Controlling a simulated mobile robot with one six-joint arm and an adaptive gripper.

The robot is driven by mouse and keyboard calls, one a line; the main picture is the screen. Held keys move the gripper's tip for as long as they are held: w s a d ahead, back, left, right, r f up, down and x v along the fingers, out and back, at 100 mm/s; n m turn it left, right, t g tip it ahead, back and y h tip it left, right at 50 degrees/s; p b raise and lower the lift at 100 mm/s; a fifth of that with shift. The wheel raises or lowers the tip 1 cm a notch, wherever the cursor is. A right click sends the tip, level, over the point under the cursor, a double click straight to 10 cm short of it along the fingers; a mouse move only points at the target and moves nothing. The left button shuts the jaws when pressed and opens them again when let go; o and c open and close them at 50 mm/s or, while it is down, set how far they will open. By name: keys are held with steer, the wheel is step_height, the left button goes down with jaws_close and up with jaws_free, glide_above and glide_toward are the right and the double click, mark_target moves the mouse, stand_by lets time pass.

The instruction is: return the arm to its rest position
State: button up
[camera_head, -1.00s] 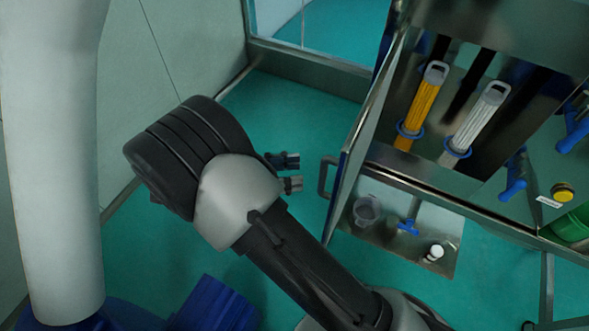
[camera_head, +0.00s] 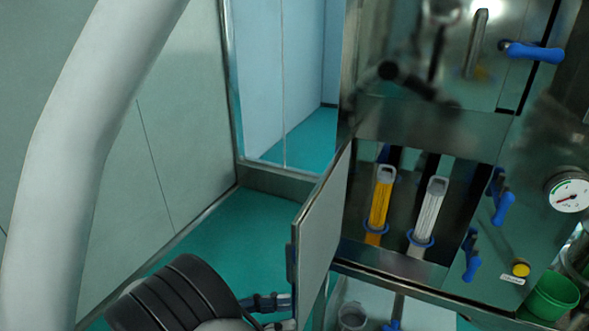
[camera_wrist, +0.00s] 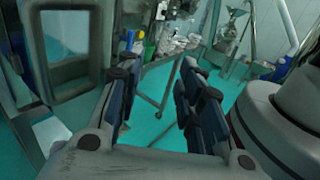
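My gripper (camera_head: 288,312) shows at the lower edge of the head view, just left of the open cabinet door and apart from it.
The steel cabinet door (camera_head: 318,232) stands open close to my gripper. Inside are a yellow-filled tube (camera_head: 380,202) and a white tube (camera_head: 429,215). A green container (camera_head: 551,297) is at right. Green floor (camera_head: 215,237) is clear left of the door.

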steer(key=s+d+f+m+g+y+b, duration=0.1)
steer(key=s+d+m+g+y+b, duration=0.1)
steer(key=d+m+g+y+b, duration=0.3)
steer(key=s+d+m+y+b, duration=0.1)
steer(key=d+m+y+b, duration=0.2)
steer(key=d, duration=0.4)
steer(key=s+d+f+m+t+y+b, duration=0.5)
steer(key=s+f+m+t+y+b, duration=0.2)
steer(key=s+f+m+y+b, duration=0.1)
steer(key=s+m+y+b, duration=0.1)
steer(key=s+m+b, duration=0.1)
steer(key=m+b, duration=0.1)
steer(key=shift+d+m+y+b, duration=0.15)
steer(key=shift+m+y+b, duration=0.25)
steer(key=shift+b, duration=0.15)
steer(key=shift+w+d, duration=0.1)
steer(key=shift+d, duration=0.05)
